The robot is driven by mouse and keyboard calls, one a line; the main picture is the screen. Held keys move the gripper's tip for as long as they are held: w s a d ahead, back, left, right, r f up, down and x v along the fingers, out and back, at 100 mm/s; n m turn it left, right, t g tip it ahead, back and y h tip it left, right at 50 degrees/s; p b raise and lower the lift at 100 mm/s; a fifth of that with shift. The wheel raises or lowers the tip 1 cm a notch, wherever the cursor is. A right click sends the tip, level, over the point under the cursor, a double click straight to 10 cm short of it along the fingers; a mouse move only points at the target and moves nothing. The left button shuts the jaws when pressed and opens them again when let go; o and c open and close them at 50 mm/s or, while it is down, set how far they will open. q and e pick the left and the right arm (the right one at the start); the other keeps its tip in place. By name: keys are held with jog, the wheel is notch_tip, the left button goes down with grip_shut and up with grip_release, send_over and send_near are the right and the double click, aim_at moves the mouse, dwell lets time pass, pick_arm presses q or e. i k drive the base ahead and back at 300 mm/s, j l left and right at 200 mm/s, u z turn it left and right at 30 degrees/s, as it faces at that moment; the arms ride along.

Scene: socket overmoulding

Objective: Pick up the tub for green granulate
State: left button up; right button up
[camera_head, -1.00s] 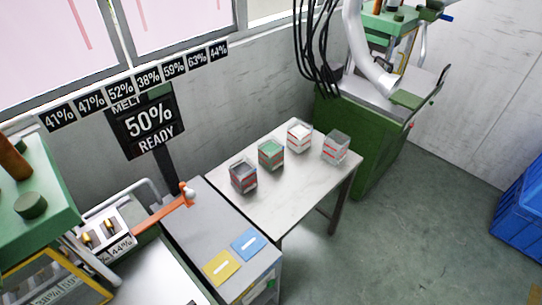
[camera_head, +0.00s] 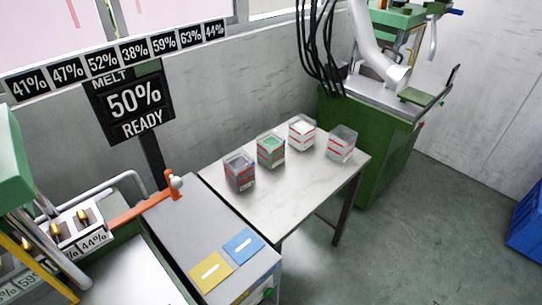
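The tub with green granulate (camera_head: 270,151) stands upright on a small pale table (camera_head: 286,195). It is the second from the left in a row of clear tubs with red bands. A tub with dark grey content (camera_head: 240,172) is to its left. A tub with white content (camera_head: 301,133) is to its right, and a tub that looks empty or pale grey (camera_head: 341,144) stands at the right end. Neither of my grippers shows in the head view.
A grey cabinet with yellow (camera_head: 211,271) and blue (camera_head: 243,246) plates stands at the table's left front. A green machine (camera_head: 374,147) stands behind the table's right side. A display (camera_head: 134,108) reads 50% READY. The floor (camera_head: 400,245) at right is clear; a blue crate (camera_head: 527,222) is at the right edge.

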aim_at(270, 145)
jog(key=i+l+u, duration=0.1)
jog(key=l, duration=0.25)
jog(key=i+l+u, duration=0.1)
jog(key=l, duration=0.25)
jog(key=i+l+u, duration=0.1)
jog(key=l, duration=0.3)
jog(key=i+l+u, duration=0.1)
jog(key=i+l, duration=0.15)
jog(key=l, duration=0.15)
jog(key=i+l, duration=0.1)
jog(key=l, duration=0.25)
jog(key=u, duration=0.05)
